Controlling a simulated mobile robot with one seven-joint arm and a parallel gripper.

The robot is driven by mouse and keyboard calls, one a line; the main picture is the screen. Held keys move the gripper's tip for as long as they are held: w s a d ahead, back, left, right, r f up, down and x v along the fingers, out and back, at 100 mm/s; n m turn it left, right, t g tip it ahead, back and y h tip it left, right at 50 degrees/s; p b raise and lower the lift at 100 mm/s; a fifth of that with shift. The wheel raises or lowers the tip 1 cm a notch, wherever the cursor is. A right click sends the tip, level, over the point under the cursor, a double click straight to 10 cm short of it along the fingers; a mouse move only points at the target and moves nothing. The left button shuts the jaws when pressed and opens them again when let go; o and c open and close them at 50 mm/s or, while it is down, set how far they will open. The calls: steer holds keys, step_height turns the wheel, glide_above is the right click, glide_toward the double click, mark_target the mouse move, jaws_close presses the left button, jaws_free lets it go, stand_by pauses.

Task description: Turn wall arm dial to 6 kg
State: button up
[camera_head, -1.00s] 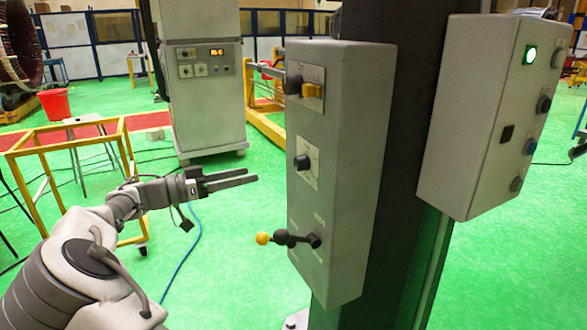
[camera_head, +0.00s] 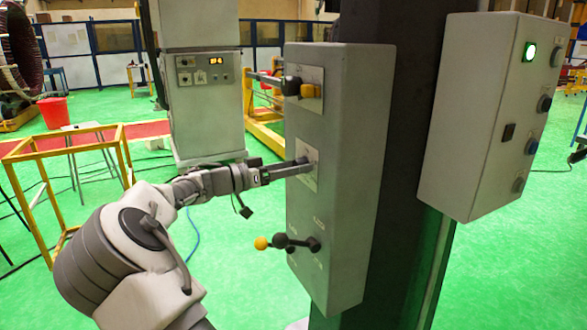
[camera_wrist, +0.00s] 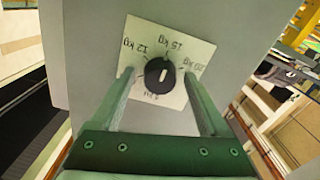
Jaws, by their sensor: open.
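The black round dial (camera_wrist: 160,75) sits on a square white plate (camera_wrist: 190,48) with weight labels around it. In the wrist view the plate appears turned over; 12 kg, 15 kg and 20 kg are readable, and the label at the bottom is unclear. A short pale mark shows on the dial, but I cannot tell which label it points to. My gripper (camera_wrist: 158,80) is open, with one finger on each side of the dial and gaps visible. In the head view my gripper (camera_head: 303,164) reaches the plate on the grey wall box (camera_head: 345,190) and partly hides the dial.
A black lever with a yellow ball (camera_head: 262,243) sticks out below the dial. A black knob with a yellow part (camera_head: 310,91) is above it. A second grey box (camera_head: 480,120) with a green light hangs to the right.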

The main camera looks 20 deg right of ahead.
jaws_close()
